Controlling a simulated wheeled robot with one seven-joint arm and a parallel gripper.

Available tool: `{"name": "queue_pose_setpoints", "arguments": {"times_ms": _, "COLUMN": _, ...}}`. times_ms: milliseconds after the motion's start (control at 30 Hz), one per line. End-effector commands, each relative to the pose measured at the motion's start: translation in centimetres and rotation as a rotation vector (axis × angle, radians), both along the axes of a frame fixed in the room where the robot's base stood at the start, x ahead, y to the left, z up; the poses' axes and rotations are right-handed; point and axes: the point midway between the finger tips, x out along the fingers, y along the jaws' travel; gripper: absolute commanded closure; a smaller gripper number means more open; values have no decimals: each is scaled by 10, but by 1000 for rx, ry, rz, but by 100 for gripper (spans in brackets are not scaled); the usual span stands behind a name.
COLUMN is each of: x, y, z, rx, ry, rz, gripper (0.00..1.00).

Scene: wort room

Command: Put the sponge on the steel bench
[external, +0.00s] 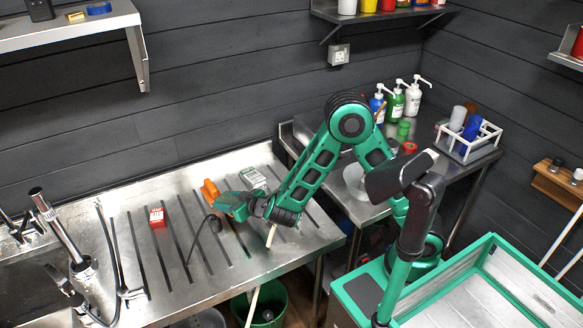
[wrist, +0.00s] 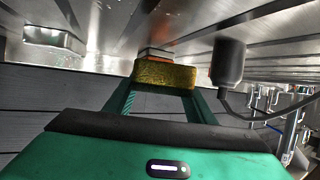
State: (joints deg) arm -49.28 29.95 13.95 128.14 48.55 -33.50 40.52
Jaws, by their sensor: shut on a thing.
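My gripper (external: 224,204) is low over the ribbed steel bench (external: 185,240). In the wrist view my gripper (wrist: 165,88) is shut on a yellow sponge (wrist: 165,74), held between its two green fingers. The steel bench (wrist: 130,15) fills the top of the wrist view. I cannot tell whether the sponge touches it. In the external view the sponge cannot be made out clearly around the green jaws.
An orange thing (external: 210,190) lies just beyond my gripper. A pale box (external: 253,178) is behind it, and a dark cylinder with a cable (wrist: 229,62) is close by. The sink taps (external: 62,235) are at far left.

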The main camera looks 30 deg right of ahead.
Motion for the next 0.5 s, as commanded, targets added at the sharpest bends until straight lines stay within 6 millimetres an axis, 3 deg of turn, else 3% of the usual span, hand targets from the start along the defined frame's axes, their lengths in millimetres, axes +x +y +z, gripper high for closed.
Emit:
{"name": "queue_pose_setpoints", "arguments": {"times_ms": 267, "x": 0, "y": 0, "z": -34, "rx": -5, "ry": 1, "rz": 1, "gripper": 74}}
{"name": "queue_pose_setpoints", "arguments": {"times_ms": 500, "x": 0, "y": 0, "z": -37, "rx": 0, "ry": 0, "rz": -1, "gripper": 74}}
